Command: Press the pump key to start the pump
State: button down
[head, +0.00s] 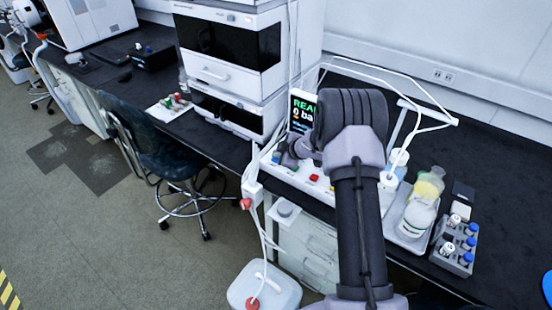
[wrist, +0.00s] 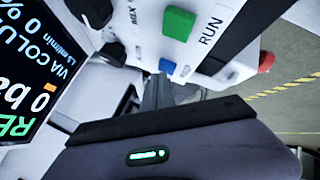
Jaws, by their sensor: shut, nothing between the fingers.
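A white pump control panel (wrist: 215,45) carries a green key (wrist: 178,23) with the label RUN beside it. A blue key (wrist: 167,66) is close to the tips of my gripper (wrist: 157,88); I cannot tell whether they touch. No key label reading "pump" is legible. In the head view, my gripper (head: 288,160) is low over the panel's left part, beside the blue key (head: 277,157), and my arm hides part of the panel. My gripper is shut and empty. The display (head: 302,112) shows READY text and 0 bar, cut off by the arm.
A red key (head: 313,177) is right of my gripper. White tubing loops over the panel. A tray with bottles (head: 418,212) and a vial rack (head: 457,245) stand on the right. Stacked instruments (head: 229,50) stand behind left. A chair (head: 160,145) and a white can (head: 262,287) are on the floor.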

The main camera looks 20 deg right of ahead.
jog(key=shift+f, duration=0.2)
jog(key=shift+r, duration=0.1)
jog(key=shift+r+p, duration=0.85)
jog(key=shift+p, duration=0.2)
notch_tip(320, 180, up, 5)
jog(key=p, duration=0.5)
jog(key=shift+r, duration=0.1)
dwell(0.4)
